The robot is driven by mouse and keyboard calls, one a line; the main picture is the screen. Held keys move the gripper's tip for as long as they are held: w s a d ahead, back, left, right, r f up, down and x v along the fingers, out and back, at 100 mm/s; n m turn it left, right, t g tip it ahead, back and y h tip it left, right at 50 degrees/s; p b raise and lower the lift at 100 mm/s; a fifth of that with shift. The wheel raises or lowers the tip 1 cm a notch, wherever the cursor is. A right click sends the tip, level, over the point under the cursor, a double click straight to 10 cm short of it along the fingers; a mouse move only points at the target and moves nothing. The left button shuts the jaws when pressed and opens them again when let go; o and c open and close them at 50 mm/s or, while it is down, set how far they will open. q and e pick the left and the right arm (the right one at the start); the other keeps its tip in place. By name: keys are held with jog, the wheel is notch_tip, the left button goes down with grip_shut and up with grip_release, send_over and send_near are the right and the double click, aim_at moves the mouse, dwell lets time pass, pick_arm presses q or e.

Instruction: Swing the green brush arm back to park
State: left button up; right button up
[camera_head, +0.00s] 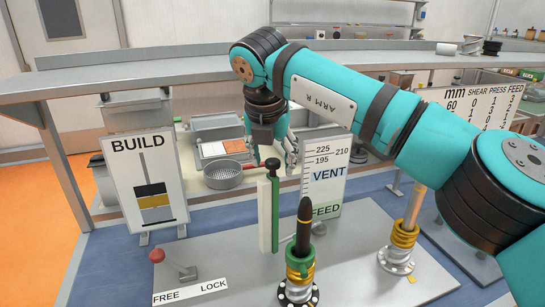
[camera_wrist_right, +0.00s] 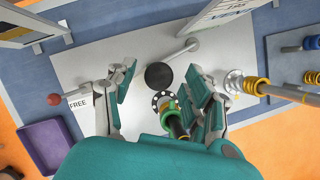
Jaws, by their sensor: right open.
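The green brush arm (camera_head: 275,208) stands upright in the head view, with a dark cap on top and a pale strip (camera_head: 264,216) along its left side. My right gripper (camera_head: 271,157) is open and points down just above that cap. In the right wrist view, a black round top (camera_wrist_right: 158,76), apparently the cap, lies between the spread fingers of the gripper (camera_wrist_right: 158,80), apart from both. A post with a green collar (camera_head: 300,252) and a dark tip stands in front and to the right; it also shows in the wrist view (camera_wrist_right: 177,124). My left gripper is not in view.
A red-knobbed lever (camera_head: 157,256) sits by the FREE/LOCK label (camera_head: 190,292) on the grey plate (camera_head: 225,255). A brass-ringed post (camera_head: 402,240) stands right. A BUILD board (camera_head: 148,180), a VENT/FEED board (camera_head: 330,180) and a round pan (camera_head: 223,176) are behind.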

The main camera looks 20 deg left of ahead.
jog(key=v, duration=1.2)
